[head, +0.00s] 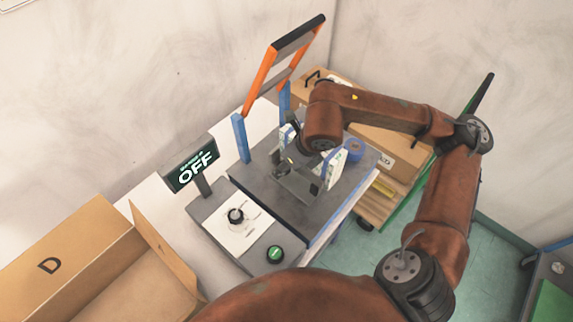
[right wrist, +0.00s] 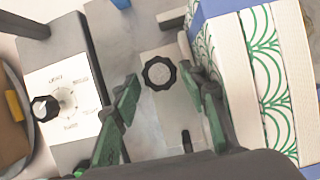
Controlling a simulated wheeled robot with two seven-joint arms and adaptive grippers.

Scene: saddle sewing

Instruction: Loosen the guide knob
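A black scalloped knob (right wrist: 160,73) sits on a light grey plate (right wrist: 165,115) in the right wrist view; I take it for the guide knob. My right gripper (right wrist: 159,78) is open, with its green fingers spread and their tips on either side of the knob. I cannot tell whether they touch it. In the head view my right arm reaches over the grey machine (head: 262,190) from the right, and its wrist hides most of the knob area. My left gripper is not in view.
White blocks with green patterns (right wrist: 265,60) stand close to the right finger. A panel with a black dial (head: 236,216), a green button (head: 275,253) and a sign reading OFF (head: 192,168) are nearby. An orange-and-blue frame (head: 262,80) rises behind; an open cardboard box (head: 70,262) is at left.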

